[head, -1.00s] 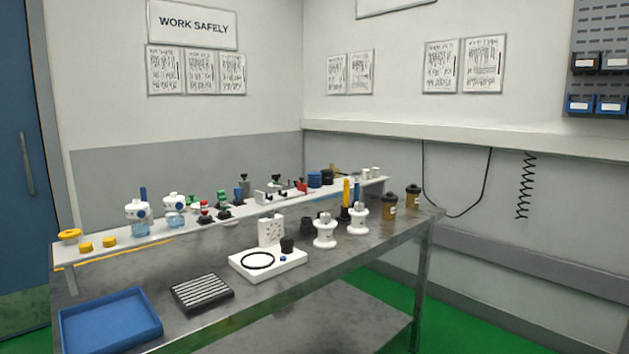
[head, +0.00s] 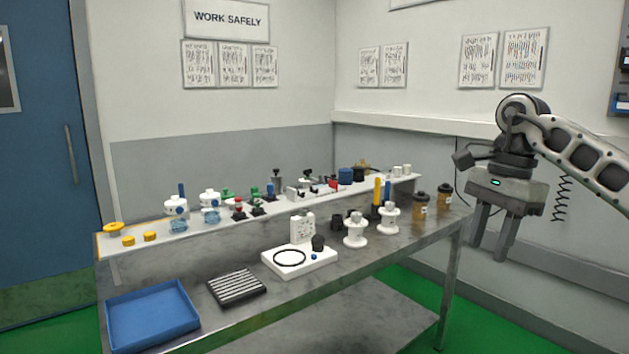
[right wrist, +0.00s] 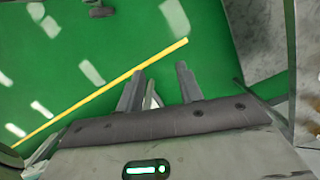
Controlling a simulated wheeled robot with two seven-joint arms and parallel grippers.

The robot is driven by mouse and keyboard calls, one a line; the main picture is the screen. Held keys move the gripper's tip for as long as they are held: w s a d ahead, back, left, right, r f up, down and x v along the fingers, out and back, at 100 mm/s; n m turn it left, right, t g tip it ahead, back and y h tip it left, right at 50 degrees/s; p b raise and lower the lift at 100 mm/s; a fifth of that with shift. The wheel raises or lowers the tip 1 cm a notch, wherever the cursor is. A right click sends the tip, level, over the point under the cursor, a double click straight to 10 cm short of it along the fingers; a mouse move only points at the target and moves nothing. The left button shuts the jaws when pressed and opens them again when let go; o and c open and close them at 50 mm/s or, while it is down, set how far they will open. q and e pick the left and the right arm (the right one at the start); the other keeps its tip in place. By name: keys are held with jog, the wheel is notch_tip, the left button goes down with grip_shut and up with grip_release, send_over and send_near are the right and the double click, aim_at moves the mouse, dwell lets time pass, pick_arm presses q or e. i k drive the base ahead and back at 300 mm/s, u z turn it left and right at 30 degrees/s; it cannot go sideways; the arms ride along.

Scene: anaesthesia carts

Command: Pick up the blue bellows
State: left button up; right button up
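The blue bellows (head: 345,175) looks like a short, ribbed blue cylinder. It stands on the raised white shelf at the back of the bench, towards its right end, next to a dark cylinder (head: 358,174). My right gripper (head: 489,248) hangs fingers down at the right of the head view, beyond the bench's right end and well apart from the bellows. Its fingers are apart with nothing between them; they also show in the right wrist view (right wrist: 160,78), over green floor. My left gripper is out of view.
The shelf (head: 147,240) is crowded with valves and small parts. On the bench are a blue tray (head: 150,318), a black ribbed tray (head: 237,287), a white plate with a ring (head: 318,262), white spools (head: 355,230) and brown jars (head: 420,207). Free floor lies right of the bench.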

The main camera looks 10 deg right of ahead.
aim_at(345, 176)
jog(key=u, duration=1.55)
jog(key=i, duration=4.2)
jog(key=z, duration=1.7)
jog(key=i, duration=2.45)
jog(key=z, duration=2.2)
jog(key=i, duration=3.8)
jog(key=u, duration=0.05)
